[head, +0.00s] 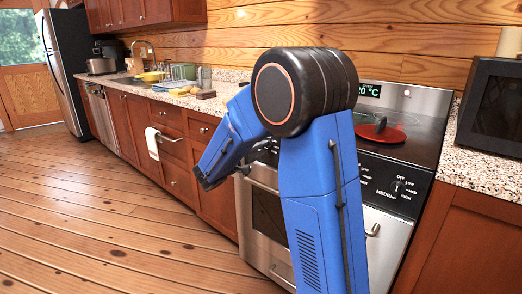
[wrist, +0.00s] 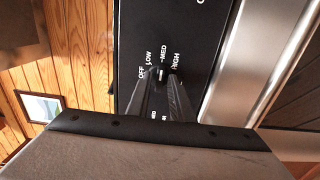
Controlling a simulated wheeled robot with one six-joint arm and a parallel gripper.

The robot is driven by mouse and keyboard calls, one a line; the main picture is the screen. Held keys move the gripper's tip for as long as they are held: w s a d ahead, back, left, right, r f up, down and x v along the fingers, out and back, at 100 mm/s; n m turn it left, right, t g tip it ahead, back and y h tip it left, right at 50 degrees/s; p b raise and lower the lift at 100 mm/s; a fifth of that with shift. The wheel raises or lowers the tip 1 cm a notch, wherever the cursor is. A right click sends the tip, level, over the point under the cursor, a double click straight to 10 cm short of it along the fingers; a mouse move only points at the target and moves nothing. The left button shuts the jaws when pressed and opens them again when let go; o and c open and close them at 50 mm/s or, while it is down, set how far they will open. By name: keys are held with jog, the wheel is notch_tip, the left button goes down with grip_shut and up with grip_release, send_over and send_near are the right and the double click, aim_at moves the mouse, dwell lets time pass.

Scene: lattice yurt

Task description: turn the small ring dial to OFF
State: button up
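The small ring dial (wrist: 160,74) shows in the wrist view on a black panel, mostly hidden by my fingers. White labels OFF, LOW, MED and HIGH curve around it. A short white mark on it seems to point toward MED. My gripper (wrist: 163,88) has its two dark fingers apart, with the tips at the dial, one to each side. I cannot tell whether they touch it. In the head view my blue arm hides the gripper and this part of the stove's front panel.
The stove (head: 424,152) has a red cooktop disc (head: 380,133) and another knob (head: 398,186) with its own labels. A black microwave (head: 490,108) stands on the counter at right. An oven handle (wrist: 282,65) runs beside the panel. The wooden floor at left is clear.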

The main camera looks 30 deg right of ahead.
grip_shut()
jog(key=shift+n, duration=0.3)
jog(key=n, duration=1.7)
jog(key=shift+f, duration=0.1)
jog(key=shift+n, duration=0.3)
jog(key=shift+o, duration=1.8)
grip_release()
